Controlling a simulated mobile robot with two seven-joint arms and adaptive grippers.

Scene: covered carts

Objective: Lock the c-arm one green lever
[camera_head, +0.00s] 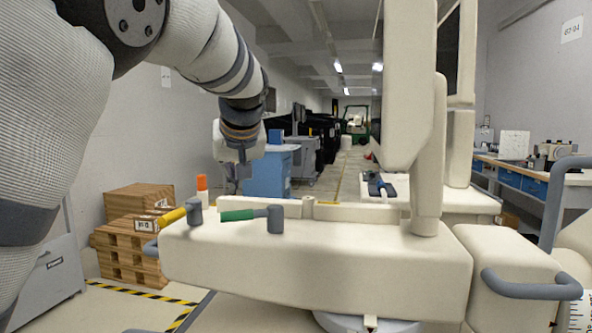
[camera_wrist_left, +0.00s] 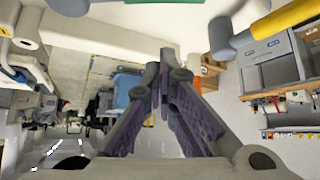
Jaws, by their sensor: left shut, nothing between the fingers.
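The green lever (camera_head: 239,215) lies on top of the cream C-arm body (camera_head: 330,260), pointing left from its grey pivot knob (camera_head: 275,219). A strip of the green lever (camera_wrist_left: 170,2) shows at the top edge of the left wrist view. My left gripper (camera_head: 231,186) hangs above and beyond the lever, apart from it. In the left wrist view its fingers (camera_wrist_left: 164,60) are together, with nothing between them. My right gripper is in neither view.
A yellow lever (camera_head: 172,217) with a grey knob sits left of the green one. An orange-capped bottle (camera_head: 202,187) stands behind it. The C-arm column (camera_head: 427,150) rises at the right. Wooden pallets and boxes (camera_head: 130,240) are stacked at the left. Air above the levers is clear.

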